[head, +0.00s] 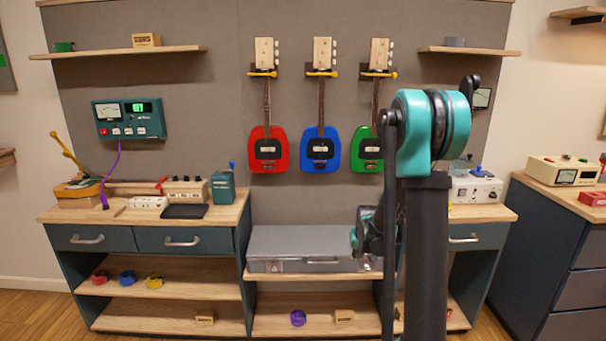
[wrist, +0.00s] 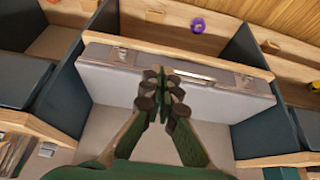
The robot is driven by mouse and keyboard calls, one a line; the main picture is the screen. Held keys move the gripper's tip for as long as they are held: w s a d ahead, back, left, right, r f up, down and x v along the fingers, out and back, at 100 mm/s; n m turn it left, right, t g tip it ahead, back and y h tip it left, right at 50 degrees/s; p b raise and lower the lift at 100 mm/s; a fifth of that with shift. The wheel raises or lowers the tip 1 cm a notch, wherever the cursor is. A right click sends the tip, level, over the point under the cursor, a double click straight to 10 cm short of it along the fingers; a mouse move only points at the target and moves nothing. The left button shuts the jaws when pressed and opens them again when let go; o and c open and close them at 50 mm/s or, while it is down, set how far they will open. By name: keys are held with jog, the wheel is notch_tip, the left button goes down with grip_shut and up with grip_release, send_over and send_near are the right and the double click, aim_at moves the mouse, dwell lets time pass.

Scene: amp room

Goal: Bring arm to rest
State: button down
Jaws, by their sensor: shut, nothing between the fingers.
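My arm stands upright at the right of the head view, with a teal joint at its top. My gripper (head: 366,235) hangs at about bench height, in front of the bench's middle and partly hidden by my arm. In the wrist view my gripper (wrist: 164,84) has its fingers together, with nothing between them. Beyond the fingertips is a grey case (wrist: 110,70), partly covered by them. The same case (head: 285,242) lies on the lower middle shelf in the head view. I cannot tell if the fingertips touch it.
Red (head: 267,160), blue (head: 320,160) and green (head: 366,158) guitars hang on the wall. The left bench (head: 228,212) bears several devices. A cabinet (head: 545,240) stands at right.

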jog(key=s+a+r, duration=0.1)
jog(key=s+r, duration=0.1)
jog(key=s, duration=1.3)
jog(key=s+a+r+g, duration=0.1)
jog(key=s+r, duration=0.1)
jog(key=s, duration=1.4)
jog(key=shift+r, duration=0.3)
